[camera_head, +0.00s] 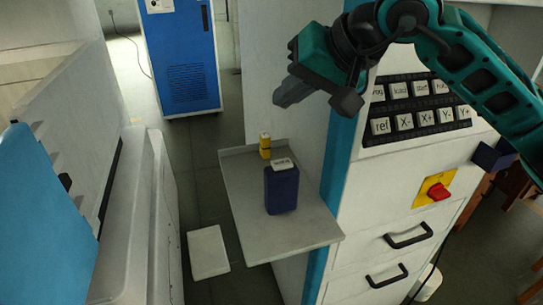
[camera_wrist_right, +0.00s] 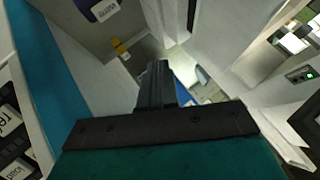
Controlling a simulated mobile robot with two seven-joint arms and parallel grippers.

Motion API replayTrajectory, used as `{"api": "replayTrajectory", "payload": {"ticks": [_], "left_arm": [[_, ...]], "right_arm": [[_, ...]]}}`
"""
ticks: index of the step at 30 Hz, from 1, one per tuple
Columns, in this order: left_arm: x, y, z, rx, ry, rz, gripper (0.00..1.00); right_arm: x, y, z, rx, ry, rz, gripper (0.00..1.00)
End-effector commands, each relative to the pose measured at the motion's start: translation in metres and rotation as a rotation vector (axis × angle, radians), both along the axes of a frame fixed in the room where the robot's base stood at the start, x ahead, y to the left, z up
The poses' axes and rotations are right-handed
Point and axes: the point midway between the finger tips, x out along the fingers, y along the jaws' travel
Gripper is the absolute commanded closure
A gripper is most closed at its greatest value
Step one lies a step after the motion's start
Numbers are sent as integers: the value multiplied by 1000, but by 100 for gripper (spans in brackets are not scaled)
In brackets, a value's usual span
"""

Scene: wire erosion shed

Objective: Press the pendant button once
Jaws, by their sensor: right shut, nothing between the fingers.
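A dark blue box (camera_head: 281,192), which looks like the pendant, stands upright on a grey shelf (camera_head: 310,232). A white labelled button (camera_head: 284,163) sits on its top; its lettering is too small to read surely. In the right wrist view this white button (camera_wrist_right: 104,10) shows at the top left, partly cut off by the frame edge. My right gripper (camera_head: 280,98) is shut and empty, up in the air above the box, apart from it, in front of the cabinet side. Its closed fingers (camera_wrist_right: 157,78) show in the wrist view. My left gripper is not in view.
A white cabinet with a key panel (camera_head: 420,105), a red switch on a yellow plate (camera_head: 438,191) and drawers stands right. A small yellow bottle (camera_head: 265,146) is behind the box. A white machine (camera_head: 130,225) stands left and a blue cabinet (camera_head: 185,60) at the back.

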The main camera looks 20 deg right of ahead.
Motion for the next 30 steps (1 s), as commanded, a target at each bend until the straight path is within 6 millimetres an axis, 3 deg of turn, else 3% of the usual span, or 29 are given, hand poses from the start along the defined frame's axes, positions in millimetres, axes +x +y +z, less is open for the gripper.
{"api": "replayTrajectory", "payload": {"ticks": [16,30], "left_arm": [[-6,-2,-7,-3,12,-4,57],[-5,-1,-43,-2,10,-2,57]], "right_arm": [[0,0,-9,0,2,-1,100],[0,0,-74,0,1,1,100]]}}
